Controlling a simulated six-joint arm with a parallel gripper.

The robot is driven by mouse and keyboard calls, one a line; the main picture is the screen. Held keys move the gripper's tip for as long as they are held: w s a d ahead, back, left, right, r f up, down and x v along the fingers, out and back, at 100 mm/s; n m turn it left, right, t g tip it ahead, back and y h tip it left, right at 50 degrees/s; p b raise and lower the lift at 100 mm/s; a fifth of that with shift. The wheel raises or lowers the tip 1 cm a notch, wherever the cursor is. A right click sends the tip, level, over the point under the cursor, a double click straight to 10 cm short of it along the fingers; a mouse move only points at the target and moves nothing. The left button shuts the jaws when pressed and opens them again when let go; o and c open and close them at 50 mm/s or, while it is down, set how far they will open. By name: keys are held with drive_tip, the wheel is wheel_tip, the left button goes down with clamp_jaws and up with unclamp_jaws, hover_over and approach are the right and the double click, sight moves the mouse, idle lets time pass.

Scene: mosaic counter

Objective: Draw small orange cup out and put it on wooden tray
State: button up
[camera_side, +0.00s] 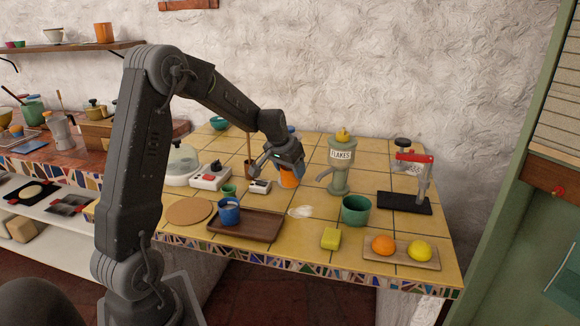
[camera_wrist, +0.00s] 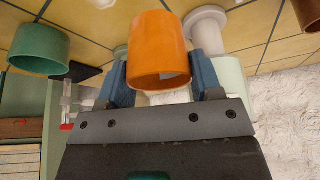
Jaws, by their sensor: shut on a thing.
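The small orange cup (camera_side: 288,179) is between the fingers of my gripper (camera_side: 283,165) near the back middle of the counter, beside the flakes dispenser. In the wrist view the orange cup (camera_wrist: 159,50) fills the space between the two blue-grey fingers of my gripper (camera_wrist: 160,82), which are shut on it. Whether the cup touches the counter is hard to tell. The wooden tray (camera_side: 262,226) lies nearer the front, below and left of my gripper. A blue cup (camera_side: 229,212) stands on its left part; the right part is bare.
The flakes dispenser (camera_side: 340,168) stands close to the right of my gripper. A green cup (camera_side: 355,210), a yellow sponge (camera_side: 330,239) and a board with an orange and a lemon (camera_side: 400,262) are further right. A small white-topped box (camera_side: 260,187) sits left of the orange cup.

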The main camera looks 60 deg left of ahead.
sight(295, 181)
drive_tip(key=shift+w+f, duration=0.15)
drive_tip(key=shift+w, duration=0.05)
drive_tip(key=shift+w+f, duration=0.15)
drive_tip(key=shift+f, duration=0.2)
drive_tip(key=shift+c, duration=1.3)
drive_tip(key=shift+f, duration=0.15)
drive_tip(key=shift+w+f, duration=0.1)
drive_tip(key=shift+f, duration=0.1)
drive_tip(key=shift+f, duration=0.1)
drive_tip(key=shift+c, duration=1.2)
drive_tip(key=shift+f, duration=0.1)
drive_tip(key=shift+d+x, duration=0.2)
drive_tip(key=shift+x, duration=1.2)
drive_tip(key=shift+a+f, duration=0.1)
drive_tip(key=shift+f, duration=0.15)
